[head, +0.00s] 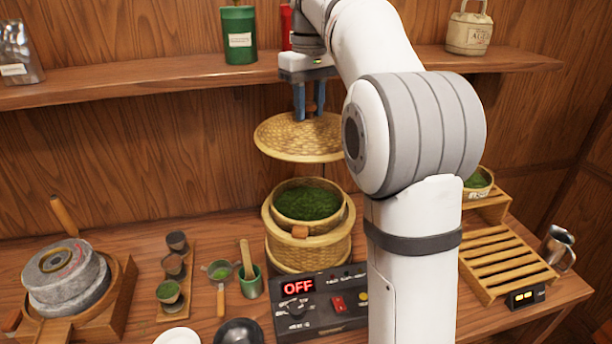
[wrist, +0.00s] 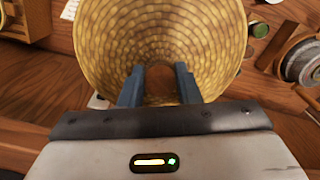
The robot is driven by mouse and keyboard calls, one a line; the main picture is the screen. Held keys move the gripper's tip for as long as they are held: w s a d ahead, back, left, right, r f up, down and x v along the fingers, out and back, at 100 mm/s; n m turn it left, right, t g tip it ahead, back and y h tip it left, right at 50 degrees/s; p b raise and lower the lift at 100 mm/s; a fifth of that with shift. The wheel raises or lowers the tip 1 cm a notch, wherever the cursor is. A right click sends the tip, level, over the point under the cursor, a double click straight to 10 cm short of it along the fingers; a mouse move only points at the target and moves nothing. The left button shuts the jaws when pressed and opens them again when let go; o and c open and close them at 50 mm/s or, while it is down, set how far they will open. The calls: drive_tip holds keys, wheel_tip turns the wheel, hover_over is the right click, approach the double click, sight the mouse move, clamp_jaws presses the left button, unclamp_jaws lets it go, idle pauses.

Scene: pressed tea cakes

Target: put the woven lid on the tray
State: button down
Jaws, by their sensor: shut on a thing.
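The woven lid (head: 283,142) is a round, yellow-brown wicker disc, held in the air above the steamer and roughly level. My gripper (head: 309,114) is shut on the knob on top of the lid, with its blue fingers pointing down. In the wrist view the lid (wrist: 100,45) fills the upper middle, and the brown knob (wrist: 160,78) shows between the fingers. The woven tray (head: 323,229) of green leaves (head: 306,203) sits in the top of the wicker steamer (head: 312,252). A clear gap lies between lid and tray. My arm hides the area right of the steamer.
The wall shelf (head: 150,75) with a green canister (head: 239,35) runs behind my gripper. A control box (head: 320,310) reading OFF stands in front of the steamer. A stone mill (head: 65,280) and small cups are at left, a slatted wooden rack (head: 505,262) at right.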

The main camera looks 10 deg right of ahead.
sight(324, 159)
wheel_tip(324, 159, down, 14)
drive_tip(key=shift+f+b, duration=0.25)
drive_tip(key=shift+b, duration=0.1)
drive_tip(key=shift+f, duration=0.1)
drive_tip(key=shift+f+b, duration=0.3)
drive_tip(key=shift+f, duration=0.2)
drive_tip(key=c, duration=1.1)
unclamp_jaws()
drive_tip(key=shift+o, duration=0.2)
drive_tip(key=shift+r, duration=0.1)
wheel_tip(324, 159, up, 13)
drive_tip(key=shift+p, duration=0.65)
drive_tip(key=s+f, duration=0.1)
drive_tip(key=s, duration=0.2)
drive_tip(key=s+f+m+t, duration=0.1)
drive_tip(key=s+f, duration=0.1)
drive_tip(key=s, duration=0.2)
drive_tip(key=s+f+m, duration=0.1)
drive_tip(key=s+f, duration=0.1)
drive_tip(key=s, duration=0.2)
drive_tip(key=s+f+m+t, duration=0.2)
drive_tip(key=s+f, duration=1.1)
drive_tip(key=s, duration=0.3)
drive_tip(key=shift+a+f+m, duration=0.15)
drive_tip(key=shift+f+m, duration=0.15)
drive_tip(key=shift+f, duration=0.05)
